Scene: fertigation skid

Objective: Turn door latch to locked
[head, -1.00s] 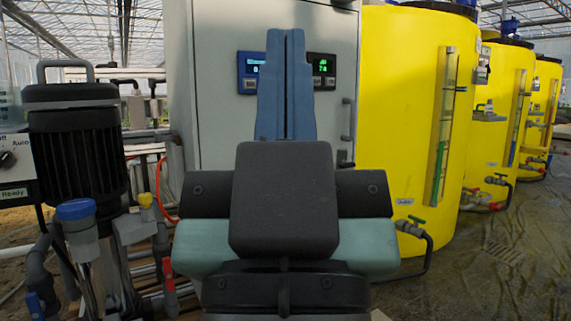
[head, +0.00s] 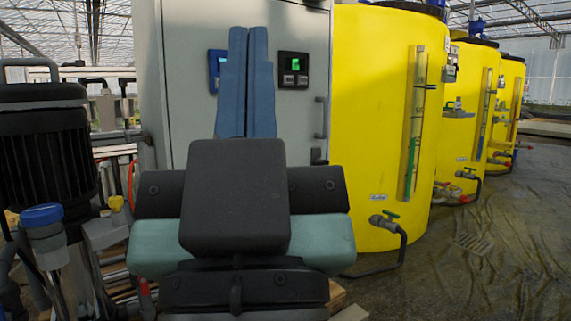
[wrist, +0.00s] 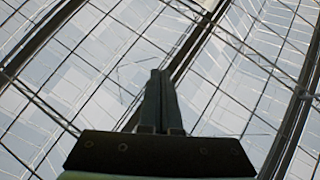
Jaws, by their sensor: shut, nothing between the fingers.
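The grey cabinet door (head: 292,125) stands ahead of me in the head view. A dark upright handle (head: 320,118) is near its right edge. Below it is a small dark fitting (head: 318,156), which may be the latch; its turn position is too small to tell. My gripper (head: 248,32) points upward with its blue fingers together, empty, and covers part of the door to the left of the handle. In the wrist view, my gripper (wrist: 160,73) shows only against the glass roof.
A black pump (head: 45,150) and a blue-capped canister (head: 43,215) stand at left. Yellow tanks (head: 375,130) line the right, with a valve and hose (head: 388,222) low in front. The wet floor (head: 470,265) at right is mostly open.

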